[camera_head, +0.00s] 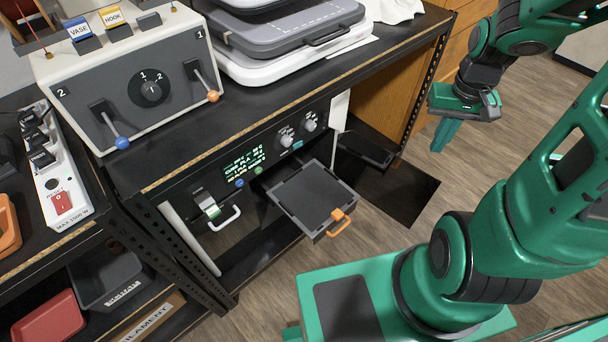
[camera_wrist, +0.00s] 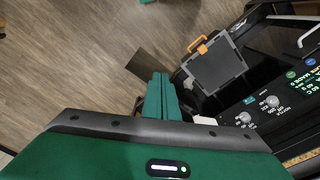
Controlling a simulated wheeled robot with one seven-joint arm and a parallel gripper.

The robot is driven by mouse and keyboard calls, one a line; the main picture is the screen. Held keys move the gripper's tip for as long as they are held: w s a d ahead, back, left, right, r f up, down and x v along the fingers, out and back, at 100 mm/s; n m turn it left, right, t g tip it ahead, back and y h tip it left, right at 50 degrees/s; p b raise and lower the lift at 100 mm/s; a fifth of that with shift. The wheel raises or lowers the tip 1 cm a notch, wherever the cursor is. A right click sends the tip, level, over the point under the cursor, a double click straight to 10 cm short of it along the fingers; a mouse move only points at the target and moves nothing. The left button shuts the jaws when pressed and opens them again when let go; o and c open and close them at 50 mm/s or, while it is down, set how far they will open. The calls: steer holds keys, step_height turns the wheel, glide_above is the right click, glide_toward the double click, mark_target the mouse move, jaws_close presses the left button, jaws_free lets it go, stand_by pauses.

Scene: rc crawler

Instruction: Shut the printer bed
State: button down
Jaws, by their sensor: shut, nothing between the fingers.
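The printer bed (camera_head: 308,197) is a dark square tray with an orange handle (camera_head: 340,221) on its front edge. It sticks out of the printer front (camera_head: 262,158), under the black bench top. In the wrist view the bed (camera_wrist: 214,66) and its orange handle (camera_wrist: 201,45) show upper right of the gripper fingers. My gripper (camera_head: 440,138) is at the upper right in the head view, apart from the bed, over the floor. Its green fingers (camera_wrist: 163,92) are together and hold nothing.
A control box (camera_head: 135,80) with levers and a knob stands on the bench. Another dark tray (camera_head: 366,149) juts out right of the bed. A power strip (camera_head: 50,170) and bins are at left. Open wooden floor (camera_head: 400,225) lies before the printer.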

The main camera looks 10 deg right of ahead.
steer(key=w+a+f+y, duration=0.1)
steer(key=w+a+f, duration=0.1)
steer(key=w+f, duration=0.45)
steer(key=m+t+y, duration=0.4)
steer(key=m+t, duration=0.4)
glide_toward(299, 171)
steer(key=x, duration=0.5)
steer(key=shift+w+a+f, duration=0.2)
steer(key=shift+w+a, duration=0.05)
steer(key=shift+a, duration=0.05)
steer(key=shift+w+d, duration=0.1)
